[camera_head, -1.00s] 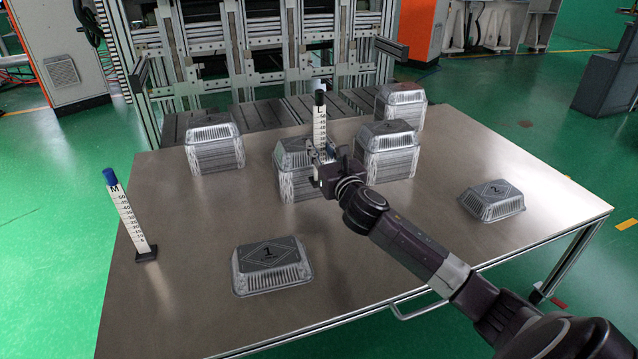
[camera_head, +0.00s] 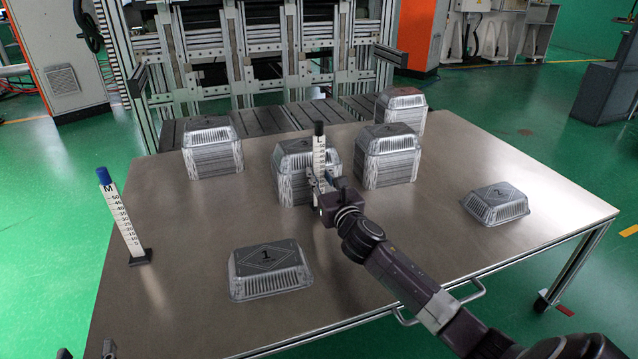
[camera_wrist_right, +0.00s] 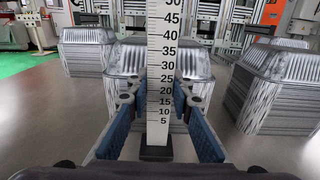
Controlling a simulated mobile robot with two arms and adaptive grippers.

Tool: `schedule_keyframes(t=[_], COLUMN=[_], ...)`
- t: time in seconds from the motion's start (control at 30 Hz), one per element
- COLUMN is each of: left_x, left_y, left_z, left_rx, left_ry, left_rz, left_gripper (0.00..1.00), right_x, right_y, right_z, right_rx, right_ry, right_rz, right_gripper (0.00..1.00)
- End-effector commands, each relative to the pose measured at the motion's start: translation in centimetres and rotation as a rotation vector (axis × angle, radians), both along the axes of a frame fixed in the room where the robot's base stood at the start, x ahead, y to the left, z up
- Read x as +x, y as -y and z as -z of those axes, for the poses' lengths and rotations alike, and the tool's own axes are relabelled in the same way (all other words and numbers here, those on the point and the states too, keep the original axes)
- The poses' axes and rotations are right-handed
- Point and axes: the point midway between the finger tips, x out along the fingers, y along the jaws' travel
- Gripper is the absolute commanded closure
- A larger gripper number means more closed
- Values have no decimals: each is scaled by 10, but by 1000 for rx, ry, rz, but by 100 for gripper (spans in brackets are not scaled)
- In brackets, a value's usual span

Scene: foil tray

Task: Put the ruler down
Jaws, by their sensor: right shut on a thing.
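The ruler (camera_head: 319,153) is a white scale with a black top. It stands upright in front of the middle tray stack. My right gripper (camera_head: 322,188) is shut on its lower part. In the right wrist view the ruler (camera_wrist_right: 160,70) is between the two blue-padded fingers (camera_wrist_right: 160,105), with its dark base (camera_wrist_right: 156,150) below them. I cannot tell whether the base touches the table (camera_head: 380,235). My left gripper (camera_head: 87,351) shows only its two fingertips at the bottom left edge, apart with nothing between them.
A second ruler (camera_head: 121,217), blue-topped and marked M, stands at the left. Foil tray stacks (camera_head: 213,155) (camera_head: 295,172) (camera_head: 388,165) (camera_head: 401,105) stand at the back. Single trays lie at the front (camera_head: 268,285) and right (camera_head: 496,204). The table between them is clear.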

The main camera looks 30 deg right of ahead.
Motion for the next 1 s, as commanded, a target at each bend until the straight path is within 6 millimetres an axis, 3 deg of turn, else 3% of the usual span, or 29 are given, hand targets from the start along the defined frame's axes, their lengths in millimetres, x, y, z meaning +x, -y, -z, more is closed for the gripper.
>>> schedule_keyframes(t=[0.2,0.7,0.73,0.87,1.0], left_x=[2,2,2,2,2], left_y=[5,6,6,6,6], left_z=[-32,-40,-41,-41,-41], left_rx=[-37,-46,-46,-46,-46], left_ry=[142,179,181,180,180], left_rz=[8,11,11,11,11], left_gripper=[60,60,60,60,60], right_x=[0,0,0,0,0], right_y=[0,0,0,0,0], right_z=[12,15,16,16,16], right_rx=[-1,0,0,0,0], right_ry=[3,2,0,0,0], right_rz=[0,-1,0,0,0], right_gripper=[100,100,78,63,62])
